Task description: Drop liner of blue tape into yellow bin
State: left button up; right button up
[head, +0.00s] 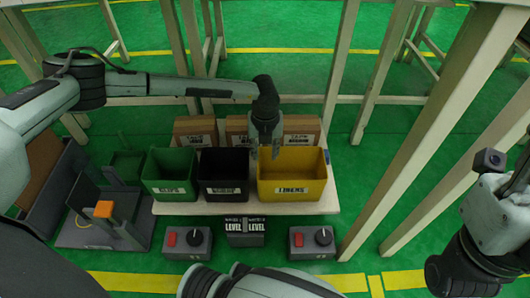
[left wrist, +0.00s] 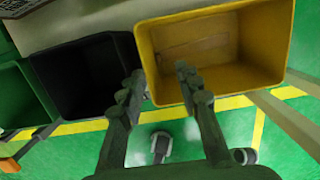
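The yellow bin (head: 292,190), labelled LINERS, stands at the right end of the bin row; it also shows in the left wrist view (left wrist: 240,95). My left gripper (head: 265,152) hangs pointing down over the yellow bin's left side, near the black bin. In the left wrist view its fingers (left wrist: 158,82) are apart with nothing visible between them. A faint flat brownish strip (left wrist: 195,48) lies on the yellow bin's floor; I cannot tell for sure that it is the liner. I cannot make out any blue tape.
A black bin (head: 223,190) and a green bin (head: 170,189) stand left of the yellow one on a pale shelf (head: 325,205). Cardboard boxes (head: 302,128) stand behind. Control boxes (head: 312,243) sit in front. A grey fixture with an orange block (head: 104,209) is at left. Wooden posts (head: 430,120) rise at right.

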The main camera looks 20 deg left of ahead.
pick_arm(q)
notch_tip(320, 180, up, 11)
jog(key=s, duration=0.1)
jog(key=shift+s+d, duration=0.15)
jog(key=shift+d, duration=0.1)
dwell(0.5)
